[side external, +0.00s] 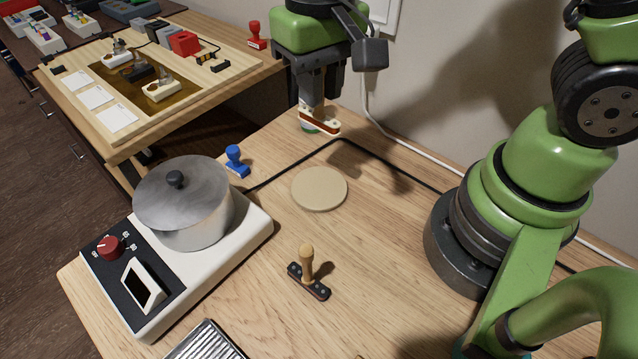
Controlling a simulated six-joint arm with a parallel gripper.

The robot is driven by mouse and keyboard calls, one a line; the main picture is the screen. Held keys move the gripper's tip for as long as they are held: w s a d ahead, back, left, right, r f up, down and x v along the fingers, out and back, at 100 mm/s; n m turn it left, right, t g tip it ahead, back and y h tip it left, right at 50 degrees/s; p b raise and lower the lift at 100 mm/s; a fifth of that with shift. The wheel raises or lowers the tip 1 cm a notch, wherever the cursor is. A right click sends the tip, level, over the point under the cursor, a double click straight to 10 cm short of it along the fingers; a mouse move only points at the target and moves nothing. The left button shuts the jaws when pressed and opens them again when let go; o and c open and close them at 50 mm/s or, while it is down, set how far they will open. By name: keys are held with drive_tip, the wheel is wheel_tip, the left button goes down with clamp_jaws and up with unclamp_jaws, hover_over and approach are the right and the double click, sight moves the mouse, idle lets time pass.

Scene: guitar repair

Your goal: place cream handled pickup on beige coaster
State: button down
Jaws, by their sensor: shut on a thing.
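My gripper (316,100) points down at the back of the workbench, shut on the cream handled pickup (325,124). The pickup is a cream bar with a reddish-brown side; its handle is mostly hidden between the fingers. It appears held above the bench, though its exact height is hard to tell. The beige coaster (319,188) is a flat round disc lying bare on the bench, in front of and below my gripper in the picture. The gripper and pickup are apart from it.
A black pickup with a wooden handle (308,272) stands in front of the coaster. A steel pot (185,200) sits on a hot plate (150,300) at left, near a blue stamp (236,162). A small green-and-white thing (308,128) is partly hidden behind the held pickup. A black cable (400,172) crosses the bench.

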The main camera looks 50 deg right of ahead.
hover_over(319, 187)
wheel_tip(319, 187, down, 13)
drive_tip(key=shift+r, duration=0.1)
idle(0.4)
drive_tip(key=shift+f, duration=0.2)
drive_tip(key=c, duration=1.1)
unclamp_jaws()
drive_tip(key=shift+r, duration=0.15)
wheel_tip(319, 187, up, 12)
drive_tip(key=shift+r, duration=0.1)
drive_tip(key=shift+s+d+r+m+t+y, duration=0.15)
drive_tip(key=shift+s+d+r+t+y, duration=0.2)
drive_tip(key=shift+s+d+r+t, duration=1.25)
drive_tip(key=shift+s+a+r+m+t+y, duration=0.2)
drive_tip(key=shift+s+r+t, duration=0.6)
drive_tip(key=shift+s+r, duration=1.85)
drive_tip(key=shift+s+d+r+m+t+y, duration=0.15)
drive_tip(key=shift+s+d+r+t+y, duration=0.3)
drive_tip(key=shift+s+d+r+t, duration=1.5)
